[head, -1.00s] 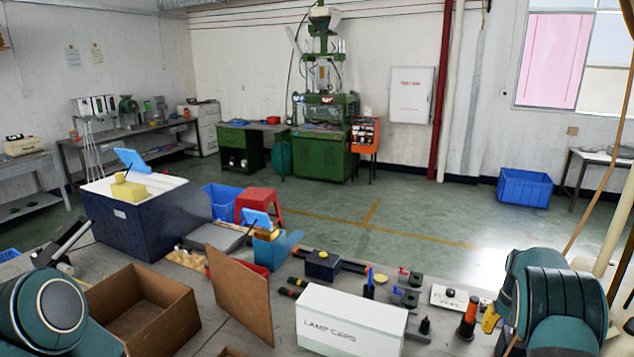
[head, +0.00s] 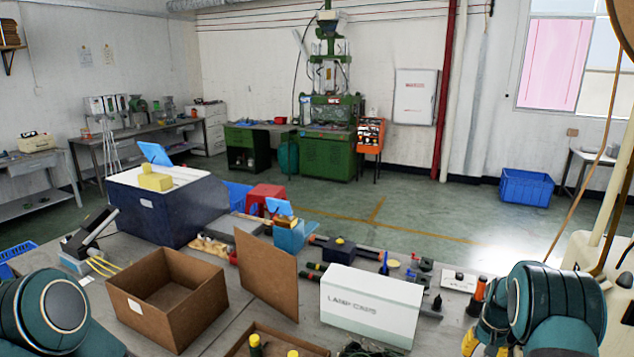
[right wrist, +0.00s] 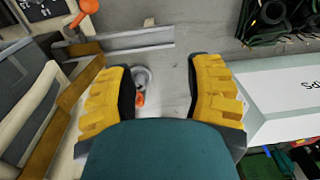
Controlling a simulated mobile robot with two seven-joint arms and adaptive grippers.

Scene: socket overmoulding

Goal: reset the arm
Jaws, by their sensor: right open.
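My right gripper (right wrist: 162,68) is open, with two yellow, ridged fingers apart and nothing between them, in the right wrist view. Grey table surface and a small ring-shaped grey and orange item (right wrist: 141,84) show behind the gap. In the head view the yellow right gripper (head: 484,338) is partly visible at the lower right, beneath my teal arm, right of the white lamp caps box (head: 371,309). My left arm's teal joint shows at the lower left of the head view. Its gripper is out of view.
An open brown box (head: 128,313) stands front left, with a brown upright panel (head: 266,270) beside it. An orange-black bottle (head: 478,296) stands near my right gripper. A blue-sided crate (head: 186,222) is behind. Open floor (head: 420,225) lies beyond the table.

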